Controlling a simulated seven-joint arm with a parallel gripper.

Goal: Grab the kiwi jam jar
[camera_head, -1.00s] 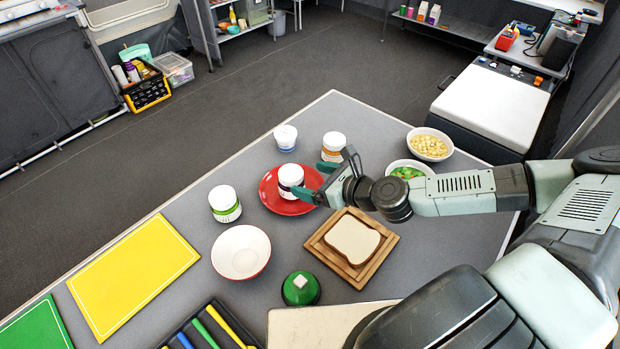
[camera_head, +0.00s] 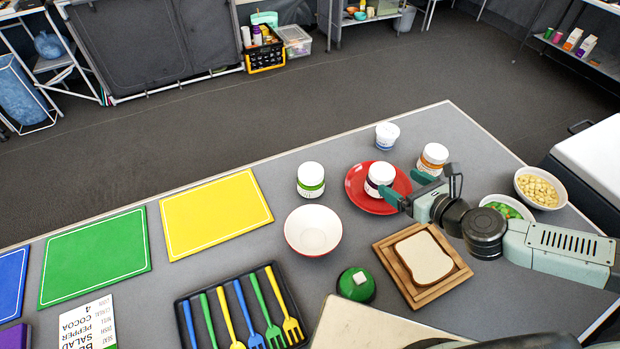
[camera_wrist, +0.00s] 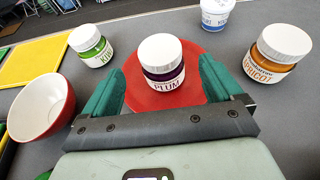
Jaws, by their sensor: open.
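The kiwi jam jar (camera_head: 311,180), with a white lid and green label band, stands upright on the grey table, left of the red plate. In the wrist view the kiwi jar (camera_wrist: 90,46) is at the upper left, outside my left finger. My gripper (camera_head: 406,188) is open and empty, low over the red plate's right side. The plum jar (camera_head: 379,178), white-lidded with a purple band, stands on the red plate (camera_head: 357,190). In the wrist view the plum jar (camera_wrist: 161,62) shows between my gripper's green fingers (camera_wrist: 160,90), with no clear contact.
The apricot jar (camera_head: 432,159) and a blue-labelled white tub (camera_head: 387,136) stand behind the plate. A white bowl (camera_head: 313,230) is in front of the kiwi jar. Bread on a wooden board (camera_head: 398,272) lies below my gripper. Table behind the kiwi jar is clear.

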